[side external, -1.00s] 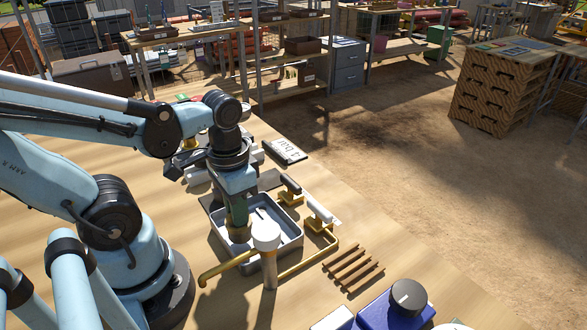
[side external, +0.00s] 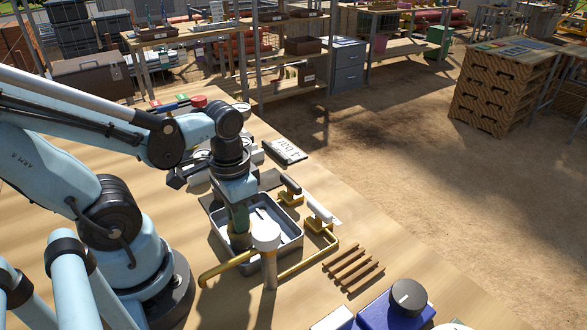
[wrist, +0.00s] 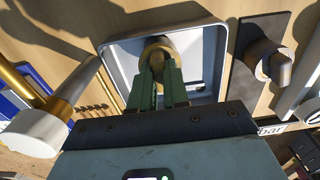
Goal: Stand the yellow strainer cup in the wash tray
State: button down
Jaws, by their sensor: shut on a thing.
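The yellow strainer cup (wrist: 158,47) shows at the tips of my gripper (wrist: 160,75) in the wrist view. The green fingers are shut on it, and they hide part of it. In the side view my gripper (side external: 239,222) points down into the grey wash tray (side external: 287,234). The cup (side external: 240,241) is low inside the tray, partly hidden behind a white-capped post. The tray (wrist: 205,32) surrounds the cup in the wrist view. I cannot tell whether the cup touches the tray floor.
A white-capped post (side external: 266,238) with brass pipe (side external: 318,254) stands close in front of the tray. Wooden slats (side external: 354,268) and a blue box (side external: 392,312) lie nearer.

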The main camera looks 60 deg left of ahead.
jog(key=shift+f, duration=0.2)
jog(key=c, duration=1.6)
grip_release()
jog(key=o, duration=0.6)
jog(key=shift+c, duration=0.2)
jog(key=shift+o, duration=0.3)
jog(key=o, duration=0.4)
jog(key=shift+r, duration=3.45)
jog(key=shift+r, duration=0.1)
